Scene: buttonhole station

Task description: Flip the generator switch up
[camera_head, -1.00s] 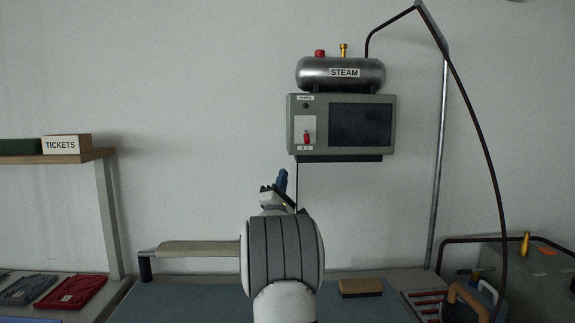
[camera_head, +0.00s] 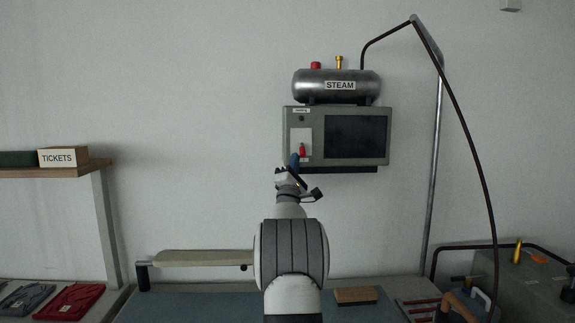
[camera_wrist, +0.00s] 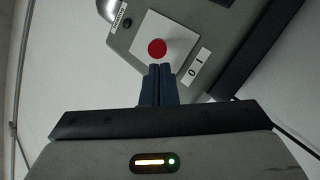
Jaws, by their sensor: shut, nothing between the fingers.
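The generator switch is a red-tipped lever (camera_head: 302,151) on a pale plate (camera_head: 304,136) at the left of the grey control box (camera_head: 286,134). In the wrist view its round red tip (camera_wrist: 157,48) faces the camera on the pale plate. My gripper (camera_head: 294,158) is shut and empty, its blue fingers just below and left of the lever. In the wrist view the fingertips (camera_wrist: 158,68) lie right beside the red tip. I cannot tell whether they touch. The lever's shaft is hard to make out.
A steel STEAM tank (camera_head: 355,88) with red and brass fittings sits above the box. A dark screen (camera_head: 355,137) is right of the switch. A hose (camera_head: 465,135) hangs from a pole (camera_head: 432,170) at right. The wall left of the box is clear.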

